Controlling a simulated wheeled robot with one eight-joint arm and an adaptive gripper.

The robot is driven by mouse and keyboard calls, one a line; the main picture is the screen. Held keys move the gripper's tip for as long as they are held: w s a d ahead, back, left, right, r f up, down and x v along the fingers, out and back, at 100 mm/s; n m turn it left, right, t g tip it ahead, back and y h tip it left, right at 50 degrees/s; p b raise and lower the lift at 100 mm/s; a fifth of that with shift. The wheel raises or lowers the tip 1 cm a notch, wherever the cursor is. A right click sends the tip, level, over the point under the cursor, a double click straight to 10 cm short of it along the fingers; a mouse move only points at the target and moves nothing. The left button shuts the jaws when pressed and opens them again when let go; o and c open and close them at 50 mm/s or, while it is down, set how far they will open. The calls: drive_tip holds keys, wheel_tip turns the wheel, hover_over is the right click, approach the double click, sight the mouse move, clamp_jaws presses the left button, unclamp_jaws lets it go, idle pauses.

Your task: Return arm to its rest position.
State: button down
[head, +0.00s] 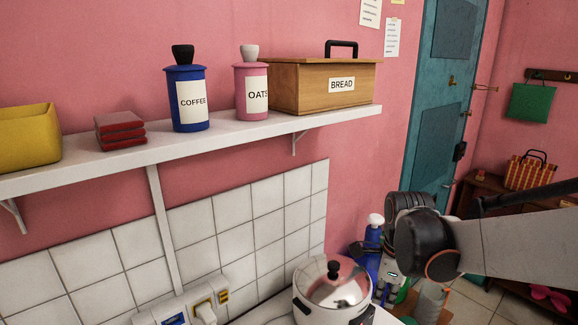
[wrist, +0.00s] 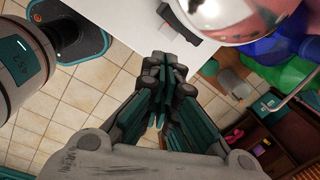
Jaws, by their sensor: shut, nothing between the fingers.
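My gripper (wrist: 162,90) shows in the wrist view with its dark, teal-padded fingers drawn together and nothing between them. It hangs over the tiled floor, just off the edge of the white counter (wrist: 140,22). In the head view my arm (head: 500,245) reaches in from the right, with a dark joint beside the teal door.
A lidded pot (head: 313,307) stands on the counter, close to my arm in the picture. The shelf (head: 240,136) holds a yellow bin (head: 28,138), red stack (head: 120,131), coffee jar (head: 187,100), oats jar (head: 251,92) and bread box (head: 310,87). Bottles (head: 370,255) stand beyond the counter.

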drive_tip(key=s+a+r+n+t+b, duration=0.1)
drive_tip(key=s+n+t+b, duration=0.1)
drive_tip(key=s+n, duration=0.5)
drive_tip(key=s+a+r+n+t+b, duration=0.1)
drive_tip(key=s+n+t, duration=0.3)
drive_tip(key=n, duration=1.2)
drive_tip(key=s+a+b, duration=0.1)
drive_tip(key=s, duration=0.2)
drive_tip(key=shift+s+r, duration=0.25)
drive_tip(key=shift+s, duration=0.1)
idle(5.0)
